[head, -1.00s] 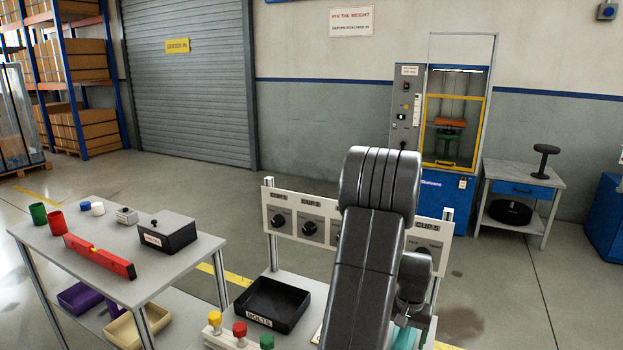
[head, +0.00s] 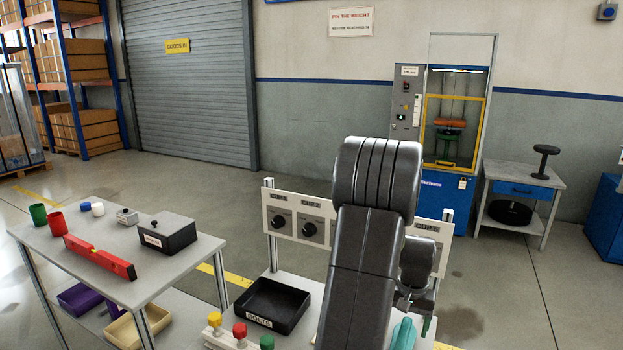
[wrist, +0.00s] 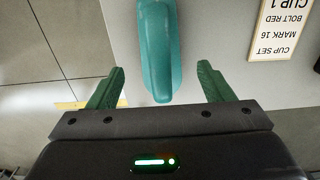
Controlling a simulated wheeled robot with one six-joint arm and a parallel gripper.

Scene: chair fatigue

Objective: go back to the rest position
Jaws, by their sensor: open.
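My gripper (wrist: 160,88) shows in the wrist view with its two green fingers spread apart. It is open and nothing is between the fingertips except a view of a teal object (wrist: 158,50) beyond them. That teal object lies on the grey bench top, and part of it also shows in the head view (head: 404,332) beside my arm.
A black bolts tray (head: 272,306) and a block with coloured knobs (head: 239,332) stand left of my arm. A panel with dials (head: 298,218) stands behind. A side table (head: 75,240) at left carries a red level (head: 100,258). A card (wrist: 281,30) lies near the teal object.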

